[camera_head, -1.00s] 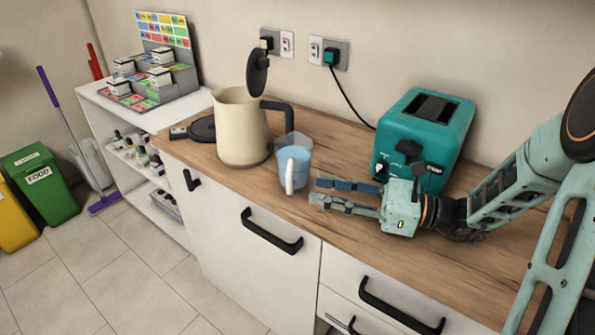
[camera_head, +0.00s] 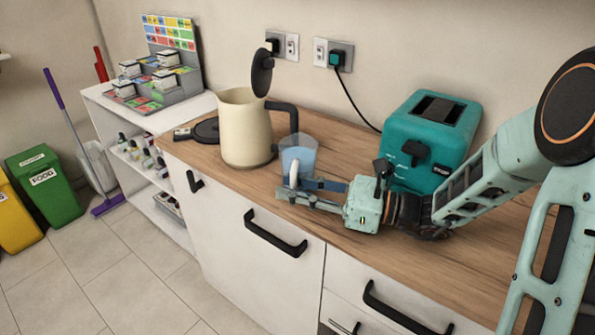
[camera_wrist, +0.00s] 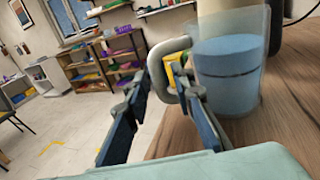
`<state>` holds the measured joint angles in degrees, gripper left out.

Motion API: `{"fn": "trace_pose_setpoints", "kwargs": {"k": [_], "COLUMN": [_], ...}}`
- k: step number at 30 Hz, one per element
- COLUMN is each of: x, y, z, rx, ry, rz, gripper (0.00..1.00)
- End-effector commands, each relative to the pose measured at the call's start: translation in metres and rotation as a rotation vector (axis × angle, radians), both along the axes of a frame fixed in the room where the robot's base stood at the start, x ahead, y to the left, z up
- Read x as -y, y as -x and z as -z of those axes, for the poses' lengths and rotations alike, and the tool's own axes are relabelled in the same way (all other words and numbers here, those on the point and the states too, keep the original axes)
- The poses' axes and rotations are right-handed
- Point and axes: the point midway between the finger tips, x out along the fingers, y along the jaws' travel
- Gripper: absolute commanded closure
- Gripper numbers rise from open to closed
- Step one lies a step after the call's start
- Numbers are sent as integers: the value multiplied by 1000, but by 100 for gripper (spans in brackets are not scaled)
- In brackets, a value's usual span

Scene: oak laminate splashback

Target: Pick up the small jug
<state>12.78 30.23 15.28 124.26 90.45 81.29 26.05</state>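The small jug (camera_head: 301,158) is clear with blue in its lower part and stands upright on the wooden worktop, right of the cream kettle. Its pale handle (camera_wrist: 160,68) faces the front edge in the head view. The jug's body (camera_wrist: 230,75) fills the right of the wrist view. My gripper (camera_head: 291,187) is low over the worktop, pointing left, with its fingers apart at the jug's handle. In the wrist view the handle shows between the open fingertips (camera_wrist: 162,92). I cannot tell whether either finger touches it. The fingers partly hide the jug's base.
The cream kettle (camera_head: 243,130) stands close on the jug's left, its lid up and dark handle toward the jug. A teal toaster (camera_head: 425,140) stands behind my gripper, with its cord running to the wall. The worktop's front edge lies close in front.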

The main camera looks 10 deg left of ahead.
Motion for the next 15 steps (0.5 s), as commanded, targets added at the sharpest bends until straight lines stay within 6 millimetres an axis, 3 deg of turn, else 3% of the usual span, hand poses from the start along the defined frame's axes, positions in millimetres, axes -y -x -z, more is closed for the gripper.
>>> {"fn": "trace_pose_setpoints", "kwargs": {"k": [5,15], "x": [0,0], "y": [0,0], "z": [0,0], "rx": [0,0], "ry": [0,0], "rz": [0,0], "gripper": [99,100]}}
